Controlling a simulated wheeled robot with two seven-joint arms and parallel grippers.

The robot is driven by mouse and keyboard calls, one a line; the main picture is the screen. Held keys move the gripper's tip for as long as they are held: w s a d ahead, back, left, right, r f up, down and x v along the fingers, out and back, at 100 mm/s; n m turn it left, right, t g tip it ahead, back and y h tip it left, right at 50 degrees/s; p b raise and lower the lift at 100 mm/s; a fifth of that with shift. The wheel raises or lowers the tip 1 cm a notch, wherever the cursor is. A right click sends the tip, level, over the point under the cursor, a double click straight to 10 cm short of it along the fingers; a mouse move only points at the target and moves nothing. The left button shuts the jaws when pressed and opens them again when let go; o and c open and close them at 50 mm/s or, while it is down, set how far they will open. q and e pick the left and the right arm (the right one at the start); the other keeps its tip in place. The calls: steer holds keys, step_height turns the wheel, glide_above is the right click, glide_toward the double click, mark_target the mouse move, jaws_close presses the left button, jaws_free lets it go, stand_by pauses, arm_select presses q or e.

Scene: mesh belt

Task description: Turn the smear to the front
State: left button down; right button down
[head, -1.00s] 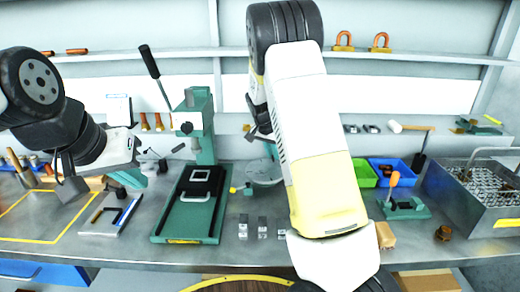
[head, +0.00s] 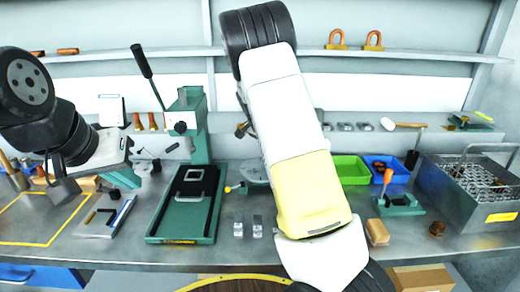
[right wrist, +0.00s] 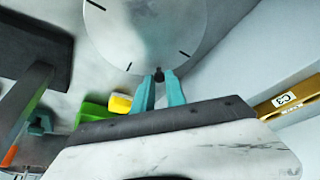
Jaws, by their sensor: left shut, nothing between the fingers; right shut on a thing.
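A round grey metal disc (right wrist: 145,30) fills the top of the right wrist view, with short dark marks near its rim. My right gripper (right wrist: 159,78) has its teal fingers shut on a small black peg at the disc's near edge. In the head view only the left part of the disc (head: 254,172) shows behind my right arm, which hides the right gripper there. I cannot make out a smear on the visible part of the disc. My left gripper (head: 130,181) is shut and empty above the bench at the left, apart from the disc.
A green press (head: 190,205) with a raised lever stands left of the disc. Small metal blocks (head: 257,226) lie in front. Right of my arm are a green bin (head: 350,169), a blue bin (head: 380,172) and a metal basket (head: 455,200).

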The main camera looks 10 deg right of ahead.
steer(key=c, duration=1.4)
jaws_free()
steer(key=shift+r, duration=0.1)
steer(key=v, duration=0.7)
steer(key=shift+s+a+r, duration=0.1)
steer(key=shift+a+r, duration=0.05)
steer(key=shift+r, duration=0.15)
steer(key=s+a+r+n+t+y, duration=0.1)
steer(key=s+r+n+y, duration=0.1)
steer(key=s, duration=0.9)
steer(key=s+a+r+n+t+y, duration=0.1)
steer(key=s+r+n, duration=0.4)
steer(key=s, duration=0.6)
steer(key=s+a+r+n+t+y, duration=0.1)
steer(key=s+a+r+n+y, duration=0.2)
steer(key=s, duration=0.8)
steer(key=shift+r+n+t, duration=0.3)
steer(key=shift+r+n, duration=0.4)
steer(key=shift+n, duration=0.3)
